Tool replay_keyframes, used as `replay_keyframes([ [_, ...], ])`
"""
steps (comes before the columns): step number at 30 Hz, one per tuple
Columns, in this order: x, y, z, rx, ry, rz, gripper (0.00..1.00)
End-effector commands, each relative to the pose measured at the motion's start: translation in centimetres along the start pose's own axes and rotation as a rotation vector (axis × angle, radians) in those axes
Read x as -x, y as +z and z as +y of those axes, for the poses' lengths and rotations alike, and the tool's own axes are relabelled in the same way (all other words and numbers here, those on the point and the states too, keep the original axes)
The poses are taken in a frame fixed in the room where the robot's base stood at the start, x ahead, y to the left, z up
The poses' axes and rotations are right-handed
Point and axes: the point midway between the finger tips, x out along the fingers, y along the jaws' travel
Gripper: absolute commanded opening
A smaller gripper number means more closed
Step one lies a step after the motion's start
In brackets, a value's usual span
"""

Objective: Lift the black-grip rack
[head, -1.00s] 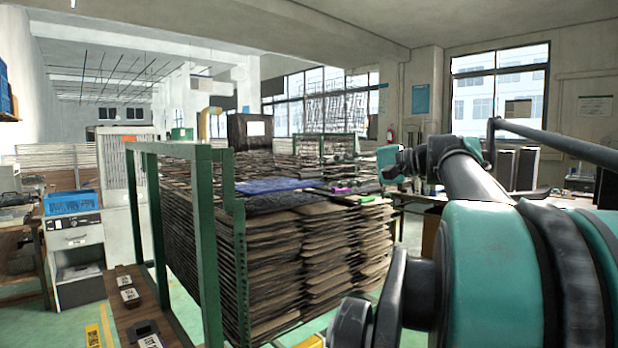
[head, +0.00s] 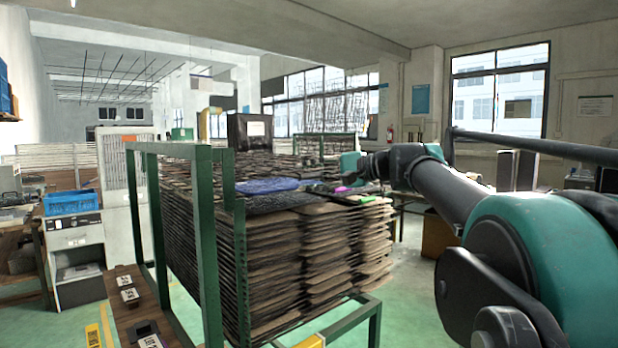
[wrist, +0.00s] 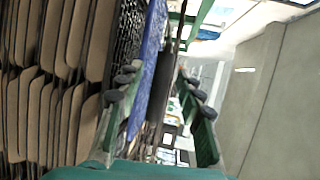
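A green-framed rack (head: 203,225) holds tall stacks of thin brown panels (head: 335,240). I cannot pick out a separate rack with a black grip for certain. On top of the stacks lie a blue panel (head: 268,186), a dark panel (head: 280,202) and a small magenta item (head: 342,189). My gripper (head: 347,168) is over the far right part of the stacks in the head view. In the wrist view my gripper (wrist: 157,88) has its fingers apart. The blue panel (wrist: 148,65) and a long dark strip (wrist: 165,80) show between the fingers; I see no contact.
A wooden bench (head: 137,305) with small labelled items stands left of the rack. A grey cabinet (head: 75,255) with a blue crate (head: 71,202) is further left. A black box (head: 250,132) stands behind the stacks. Green floor (head: 440,310) is open at front right.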

Motion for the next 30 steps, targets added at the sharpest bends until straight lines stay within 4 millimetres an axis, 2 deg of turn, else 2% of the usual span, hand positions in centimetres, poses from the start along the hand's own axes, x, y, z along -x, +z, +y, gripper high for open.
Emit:
replay_keyframes([
  [1, 0.0, 0.0, 0.0, 0.0, 0.0, 0.0, 0.34],
  [9, 0.0, 0.0, 0.0, 0.0, 0.0, 0.0, 0.01],
  [23, 0.1, 0.0, -0.1, 0.006, 0.003, 0.001, 0.0],
  [30, 0.3, 0.2, -1.7, 0.071, 0.029, 0.016, 0.0],
])
